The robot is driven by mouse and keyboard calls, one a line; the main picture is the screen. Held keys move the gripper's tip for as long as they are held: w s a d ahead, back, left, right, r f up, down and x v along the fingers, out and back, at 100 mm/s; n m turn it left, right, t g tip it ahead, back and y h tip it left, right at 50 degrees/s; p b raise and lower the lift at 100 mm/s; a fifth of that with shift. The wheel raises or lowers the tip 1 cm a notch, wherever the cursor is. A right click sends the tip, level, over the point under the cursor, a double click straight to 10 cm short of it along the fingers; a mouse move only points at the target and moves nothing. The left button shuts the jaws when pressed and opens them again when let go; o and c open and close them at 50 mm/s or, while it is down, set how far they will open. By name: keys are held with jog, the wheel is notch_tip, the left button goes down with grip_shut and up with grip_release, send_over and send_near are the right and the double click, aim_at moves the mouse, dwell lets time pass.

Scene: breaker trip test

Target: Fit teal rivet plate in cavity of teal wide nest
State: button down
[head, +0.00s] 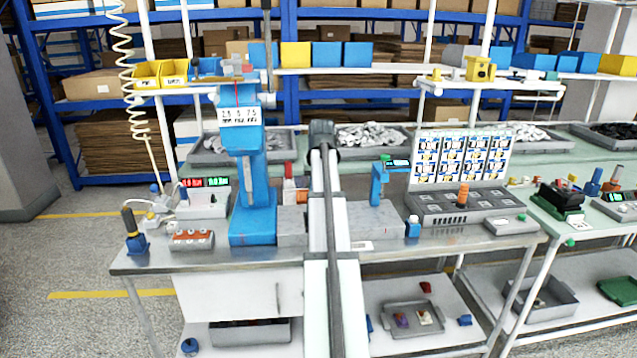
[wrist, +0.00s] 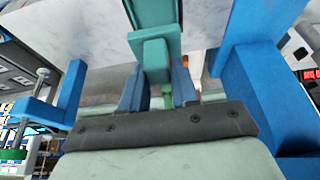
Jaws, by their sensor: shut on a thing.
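In the wrist view, my gripper (wrist: 157,82) has two blue fingers shut on a teal piece, which I take for the teal rivet plate (wrist: 155,52). Its block end sits between the fingers. A longer teal form (wrist: 150,12) with a darker middle lies just beyond it and runs off the top edge. I cannot tell whether this is more of the plate or the teal wide nest, nor whether the two touch. In the head view, my arm hides the gripper, the plate and any nest behind it.
A blue press (head: 248,170) stands left of my arm and a blue stand with a green display (head: 380,182) right of it. A grey socket panel (head: 455,208) and picture board (head: 465,155) are further right.

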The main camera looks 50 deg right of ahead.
jog(key=shift+f, duration=0.1)
jog(key=shift+f, duration=2.75)
jog(key=shift+f, duration=0.95)
jog(key=c, duration=0.8)
grip_release()
jog(key=v, duration=1.3)
jog(key=shift+s+a+r, duration=0.1)
jog(key=shift+r, duration=0.25)
